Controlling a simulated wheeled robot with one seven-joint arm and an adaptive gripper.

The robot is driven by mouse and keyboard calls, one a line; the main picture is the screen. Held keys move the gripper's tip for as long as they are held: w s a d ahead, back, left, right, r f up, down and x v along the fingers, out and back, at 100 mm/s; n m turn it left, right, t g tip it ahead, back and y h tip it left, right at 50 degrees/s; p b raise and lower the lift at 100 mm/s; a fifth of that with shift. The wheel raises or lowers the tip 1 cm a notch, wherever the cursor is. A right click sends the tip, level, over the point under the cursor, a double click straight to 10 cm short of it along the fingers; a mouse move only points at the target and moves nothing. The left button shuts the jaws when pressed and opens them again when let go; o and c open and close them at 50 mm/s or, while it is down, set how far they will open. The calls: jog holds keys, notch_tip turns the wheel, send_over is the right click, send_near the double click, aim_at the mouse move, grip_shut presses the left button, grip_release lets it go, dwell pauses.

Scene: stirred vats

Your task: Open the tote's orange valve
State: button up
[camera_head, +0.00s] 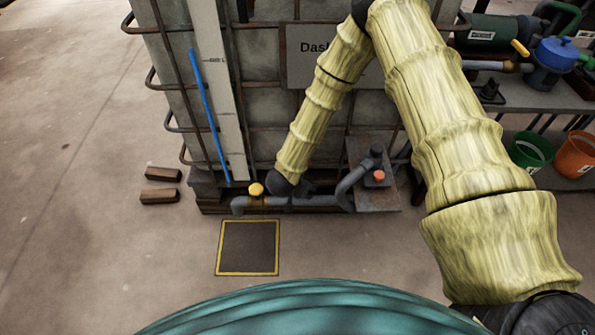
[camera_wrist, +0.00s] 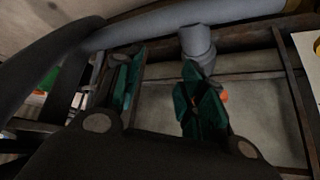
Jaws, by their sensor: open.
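The tote (camera_head: 265,105) is a pale tank in a rusty cage. At its foot runs a grey pipe (camera_head: 318,201), also seen in the wrist view (camera_wrist: 198,45). An orange-red knob (camera_head: 379,176) sits on the grey fitting at the pipe's right. A yellow-amber handle (camera_head: 256,189) sits at its left end. My gripper (camera_wrist: 160,85) has its teal fingers apart with nothing clearly between them. A small orange part (camera_wrist: 224,97) shows partly behind the right finger. In the head view my dark wrist end is low by the pipe, between the two handles; its fingers are hidden.
A yellow-edged dark floor square (camera_head: 248,248) lies before the pipe. Two brown blocks (camera_head: 160,185) lie left of the tote. At right, a shelf (camera_head: 550,95) holds a green tank, a blue pump and green and orange buckets. Floor at left is clear.

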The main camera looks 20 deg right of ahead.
jog(key=w+r+m+g+b, duration=0.2)
jog(key=w+m+b, duration=0.1)
jog(key=w, duration=0.1)
jog(key=w+a+r+m+g+b, duration=0.1)
jog(key=w+r+m+g+b, duration=0.1)
jog(key=w+m+b, duration=0.1)
jog(key=w+a+r+m+g+y+b, duration=0.1)
jog(key=w+r+m+b, duration=0.2)
jog(key=w, duration=0.4)
jog(key=shift+w+a+m+g, duration=0.15)
jog(key=shift+m+g, duration=0.25)
jog(key=shift+m, duration=0.4)
jog(key=b+x, duration=0.1)
jog(key=x, duration=0.9)
jog(key=shift+f, duration=0.2)
grip_shut()
